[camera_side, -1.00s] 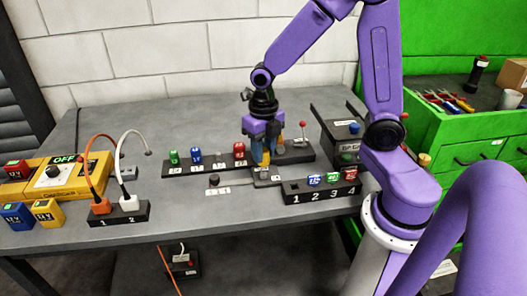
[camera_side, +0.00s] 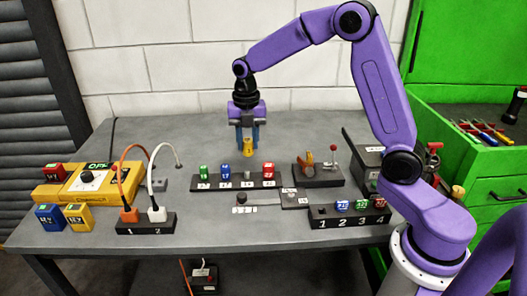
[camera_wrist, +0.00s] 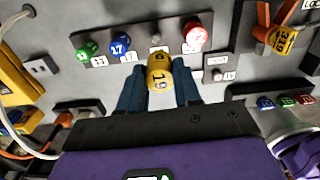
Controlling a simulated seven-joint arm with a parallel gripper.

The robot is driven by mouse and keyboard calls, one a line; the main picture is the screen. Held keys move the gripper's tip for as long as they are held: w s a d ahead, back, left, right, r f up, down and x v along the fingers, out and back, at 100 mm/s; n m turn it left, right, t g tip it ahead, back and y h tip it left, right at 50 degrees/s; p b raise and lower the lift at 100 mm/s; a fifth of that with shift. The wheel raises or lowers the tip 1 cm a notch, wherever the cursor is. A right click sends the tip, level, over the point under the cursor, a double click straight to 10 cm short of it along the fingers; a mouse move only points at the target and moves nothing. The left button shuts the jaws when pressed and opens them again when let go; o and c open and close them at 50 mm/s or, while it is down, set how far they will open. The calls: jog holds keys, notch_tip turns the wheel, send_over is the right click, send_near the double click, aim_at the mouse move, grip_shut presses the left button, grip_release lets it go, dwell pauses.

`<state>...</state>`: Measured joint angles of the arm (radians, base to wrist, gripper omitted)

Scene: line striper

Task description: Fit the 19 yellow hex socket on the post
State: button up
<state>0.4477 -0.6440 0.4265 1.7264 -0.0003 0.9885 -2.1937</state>
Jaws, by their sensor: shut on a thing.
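The yellow socket (camera_side: 249,147), marked 19 in the wrist view (camera_wrist: 158,74), is between my gripper's fingers (camera_side: 248,140). My gripper is shut on it and holds it in the air above the socket rack. The black rack (camera_side: 233,188) has a bare grey post (camera_wrist: 155,39) between the blue socket (camera_side: 224,172) and the red socket (camera_side: 268,170). The post is apart from the yellow socket in the wrist view. A green socket (camera_side: 204,172) sits at the rack's left end.
A flat bar with a dark knob (camera_side: 241,197) lies in front of the rack. A stand with a red-tipped lever (camera_side: 334,160) and an orange-yellow piece (camera_side: 308,161) is to the right. A numbered block (camera_side: 350,215) holds several sockets. Corded plugs (camera_side: 129,214) stand at left.

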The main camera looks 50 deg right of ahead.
aim_at(246, 155)
jog(key=shift+w, duration=0.45)
jog(key=shift+f, duration=2.75)
jog(key=shift+f, duration=1.7)
jog(key=o, duration=1.5)
jog(key=shift+c, duration=0.2)
jog(key=shift+r, duration=3.5)
